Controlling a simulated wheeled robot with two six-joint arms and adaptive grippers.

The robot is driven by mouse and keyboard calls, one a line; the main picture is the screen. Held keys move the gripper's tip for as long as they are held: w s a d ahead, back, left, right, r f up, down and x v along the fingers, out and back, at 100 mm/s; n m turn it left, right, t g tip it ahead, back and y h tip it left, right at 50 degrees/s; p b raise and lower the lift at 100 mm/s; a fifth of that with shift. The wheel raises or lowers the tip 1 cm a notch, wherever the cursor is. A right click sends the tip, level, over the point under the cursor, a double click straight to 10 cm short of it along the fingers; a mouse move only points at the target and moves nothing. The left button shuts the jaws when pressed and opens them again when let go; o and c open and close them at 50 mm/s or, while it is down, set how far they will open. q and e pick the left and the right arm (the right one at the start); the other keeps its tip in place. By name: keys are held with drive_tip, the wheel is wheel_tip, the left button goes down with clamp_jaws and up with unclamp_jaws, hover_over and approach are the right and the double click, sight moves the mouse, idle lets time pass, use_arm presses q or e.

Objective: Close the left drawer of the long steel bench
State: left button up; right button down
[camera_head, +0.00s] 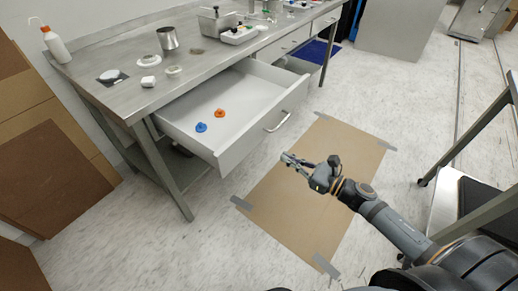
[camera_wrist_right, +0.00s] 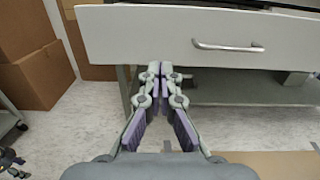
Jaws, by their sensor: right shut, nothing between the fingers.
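The left drawer (camera_head: 239,117) of the long steel bench (camera_head: 133,85) is pulled open toward me. A blue and an orange small object lie inside it. Its front panel carries a bar handle (camera_head: 277,122). My right gripper (camera_head: 286,158) is shut and empty, in front of the drawer front and apart from it in the head view. In the right wrist view the shut fingers (camera_wrist_right: 159,68) point at the lower edge of the white drawer front (camera_wrist_right: 140,35), with the handle (camera_wrist_right: 228,47) to their right.
A brown sheet (camera_head: 312,185) is taped to the floor below my right arm. Cardboard boxes (camera_head: 55,150) stand at the left. A dark-topped step or cart (camera_head: 478,200) is at the right. A bottle (camera_head: 55,44), a metal cup (camera_head: 167,38) and dishes stand on the bench.

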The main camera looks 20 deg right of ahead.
sight(252, 139)
drive_tip(key=p+x, duration=0.1)
drive_tip(key=x, duration=0.9)
drive_tip(key=shift+w+p, duration=0.15)
drive_tip(key=shift+p, duration=0.25)
use_arm(q)
drive_tip(key=s, duration=0.2)
drive_tip(key=shift+s, duration=0.4)
use_arm(e)
drive_tip(key=shift+w+a, duration=0.3)
drive_tip(key=shift+a, duration=0.05)
